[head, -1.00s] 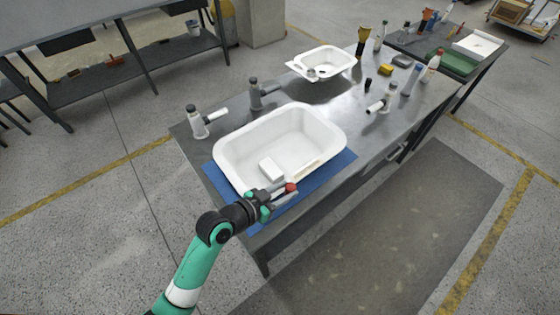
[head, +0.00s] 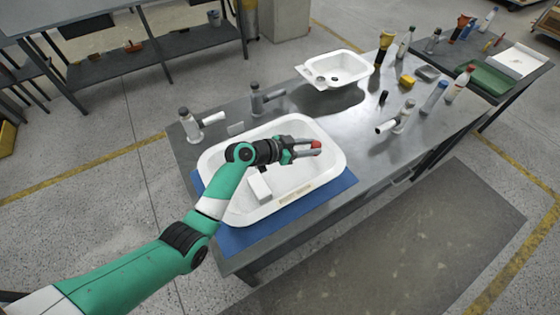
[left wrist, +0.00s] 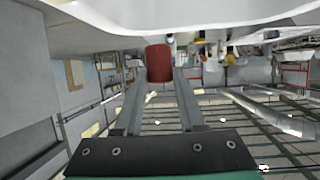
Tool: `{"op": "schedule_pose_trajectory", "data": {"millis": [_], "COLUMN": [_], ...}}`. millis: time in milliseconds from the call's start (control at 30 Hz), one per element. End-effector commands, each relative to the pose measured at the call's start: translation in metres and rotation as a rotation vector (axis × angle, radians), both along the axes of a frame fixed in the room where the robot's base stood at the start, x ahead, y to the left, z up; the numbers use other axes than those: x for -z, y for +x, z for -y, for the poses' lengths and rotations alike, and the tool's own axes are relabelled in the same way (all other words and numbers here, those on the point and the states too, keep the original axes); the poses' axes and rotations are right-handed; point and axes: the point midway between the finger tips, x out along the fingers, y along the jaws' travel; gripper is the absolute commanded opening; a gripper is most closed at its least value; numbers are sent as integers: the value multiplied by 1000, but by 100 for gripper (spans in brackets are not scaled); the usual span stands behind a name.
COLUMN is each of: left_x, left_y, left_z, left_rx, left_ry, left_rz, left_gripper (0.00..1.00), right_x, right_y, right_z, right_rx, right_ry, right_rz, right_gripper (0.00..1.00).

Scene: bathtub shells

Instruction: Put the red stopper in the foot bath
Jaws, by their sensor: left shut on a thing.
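The red stopper (head: 316,145) is held at the fingertips of my left gripper (head: 307,148). It also shows in the left wrist view (left wrist: 158,62), between the two grey fingers, which are shut on it. In the head view my left gripper appears over the large white tub (head: 318,183), above its right half. I cannot read the tub's front label to tell if it is the foot bath. A small white basin (head: 350,57) with dark holes in its floor sits further back. My right gripper is not in view.
The large tub rests on a blue mat (head: 255,233) on a grey metal table (head: 318,108) and holds a white block (head: 260,188). Tap-like fittings (head: 188,124) stand behind it. Several bottles and a yellow block (head: 407,81) stand at the right.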

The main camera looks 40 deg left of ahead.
Motion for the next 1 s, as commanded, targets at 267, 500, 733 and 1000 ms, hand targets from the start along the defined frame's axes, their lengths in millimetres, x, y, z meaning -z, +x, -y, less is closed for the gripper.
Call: {"op": "schedule_pose_trajectory", "data": {"millis": [267,500,733,1000], "left_x": [56,79,92,116], "left_y": [-9,-12,-13,-13], "left_z": [-74,-99,-106,-104], "left_rx": [-5,0,-2,0], "left_ry": [-3,-1,-1,0], "left_rz": [-1,1,0,1], "left_gripper": [0,0,0,0], "right_x": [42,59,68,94], "right_y": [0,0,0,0], "right_z": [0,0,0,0], "right_rx": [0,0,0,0], "right_ry": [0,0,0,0], "right_rz": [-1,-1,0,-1], "right_gripper": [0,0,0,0]}}
